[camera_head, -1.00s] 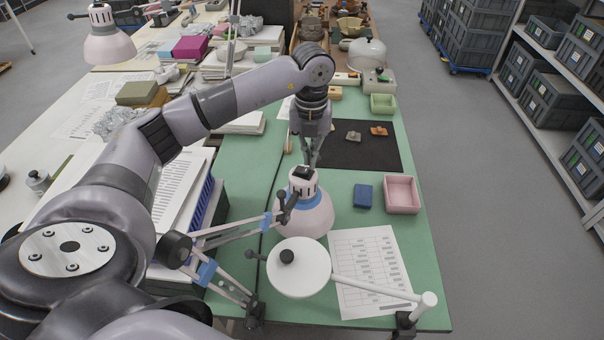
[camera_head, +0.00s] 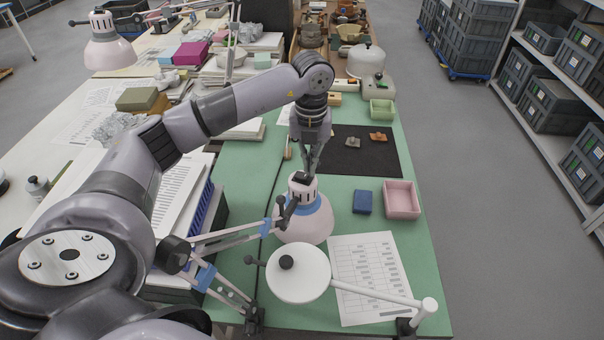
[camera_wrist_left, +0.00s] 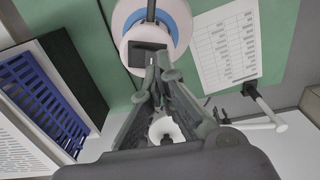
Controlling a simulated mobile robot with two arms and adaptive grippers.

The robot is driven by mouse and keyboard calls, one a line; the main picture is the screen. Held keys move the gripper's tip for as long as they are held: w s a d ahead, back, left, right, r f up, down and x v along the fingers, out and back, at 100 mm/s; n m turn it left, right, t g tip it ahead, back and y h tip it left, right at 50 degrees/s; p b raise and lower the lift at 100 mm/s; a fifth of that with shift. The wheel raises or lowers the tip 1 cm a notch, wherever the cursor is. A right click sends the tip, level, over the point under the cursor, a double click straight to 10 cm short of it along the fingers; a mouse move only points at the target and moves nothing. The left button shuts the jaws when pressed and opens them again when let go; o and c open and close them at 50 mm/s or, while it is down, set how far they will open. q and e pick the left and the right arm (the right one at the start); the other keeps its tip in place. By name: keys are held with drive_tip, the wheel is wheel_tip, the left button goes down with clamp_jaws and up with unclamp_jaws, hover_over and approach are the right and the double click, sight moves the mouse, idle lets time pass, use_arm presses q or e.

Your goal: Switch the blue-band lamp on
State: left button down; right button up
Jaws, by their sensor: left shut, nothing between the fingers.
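The blue-band lamp (camera_head: 304,222) is a pale shade with a blue ring, on a jointed arm with blue bands clamped at the table's front edge. A dark switch block sits on top of its head; it also shows in the left wrist view (camera_wrist_left: 148,54). My left gripper (camera_head: 309,172) points down, shut and empty, with its fingertips at the dark block on the lamp head. In the left wrist view the fingertips (camera_wrist_left: 158,68) overlap the block's lower edge. I cannot tell whether they touch it. No glow shows under the shade. My right gripper is not in view.
A white round lamp (camera_head: 298,272) on a white arm stands in front of the blue-band lamp. A printed sheet (camera_head: 368,275), a blue box (camera_head: 362,200) and a pink tray (camera_head: 402,200) lie to the right. A black mat (camera_head: 352,158) with sherds lies behind.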

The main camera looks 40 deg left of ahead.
use_arm(q)
drive_tip(key=shift+f, duration=0.35)
idle(0.6)
drive_tip(key=shift+f+b, duration=0.9)
idle(0.3)
drive_tip(key=shift+r, duration=0.15)
wheel_tip(320, 180, up, 7)
drive_tip(key=p, duration=0.5)
idle(0.6)
